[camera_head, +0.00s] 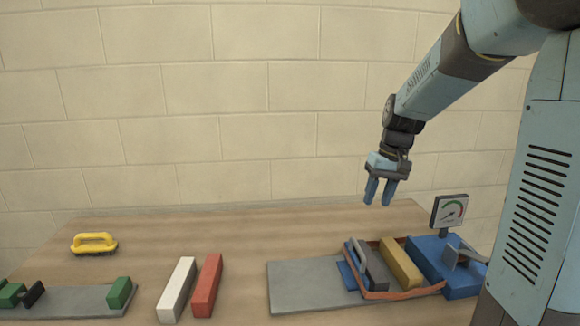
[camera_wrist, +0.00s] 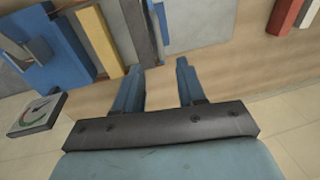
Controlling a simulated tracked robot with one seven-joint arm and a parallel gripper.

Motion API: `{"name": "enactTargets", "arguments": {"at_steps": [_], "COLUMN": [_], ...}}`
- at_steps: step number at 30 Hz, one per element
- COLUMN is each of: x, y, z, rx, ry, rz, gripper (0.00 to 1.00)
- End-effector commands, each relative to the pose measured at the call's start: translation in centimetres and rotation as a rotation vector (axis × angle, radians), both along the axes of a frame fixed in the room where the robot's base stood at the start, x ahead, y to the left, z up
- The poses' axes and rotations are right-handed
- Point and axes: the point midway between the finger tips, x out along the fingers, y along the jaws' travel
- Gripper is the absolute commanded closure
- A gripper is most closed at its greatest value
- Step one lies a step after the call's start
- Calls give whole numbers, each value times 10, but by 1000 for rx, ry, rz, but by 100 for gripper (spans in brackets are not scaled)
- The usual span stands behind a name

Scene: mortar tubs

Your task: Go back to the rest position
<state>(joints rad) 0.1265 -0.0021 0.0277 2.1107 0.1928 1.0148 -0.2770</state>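My gripper (camera_head: 380,191) hangs in the air above the back right of the table, with its blue fingers pointing down. In the wrist view the two fingers of my gripper (camera_wrist: 166,88) stand apart with nothing between them. It is open and touches nothing. Below it on the table (camera_head: 240,235) is a grey plate (camera_head: 305,284) with a blue block (camera_head: 352,275), a grey upright piece (camera_head: 373,265) and a yellow block (camera_head: 400,262) at its right end.
A blue device (camera_head: 445,268) with a dial gauge (camera_head: 450,211) stands at the right. A white bar (camera_head: 177,288) and a red bar (camera_head: 207,285) lie mid-table. A yellow-handled tool (camera_head: 94,243) lies back left. Another grey plate (camera_head: 75,299) holds green blocks (camera_head: 120,292). A wall rises behind.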

Motion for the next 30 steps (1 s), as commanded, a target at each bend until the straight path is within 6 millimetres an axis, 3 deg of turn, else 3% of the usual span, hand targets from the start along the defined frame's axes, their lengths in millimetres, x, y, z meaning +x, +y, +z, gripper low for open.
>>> {"name": "enactTargets", "arguments": {"at_steps": [6, 15, 30], "x": [-47, -111, -204], "y": [6, 11, 12], "z": [33, 61, 72], "rx": [-45, -90, -131], "ry": [-91, -213, -409], "rz": [-18, -50, -104], "gripper": [60, 60, 60]}}
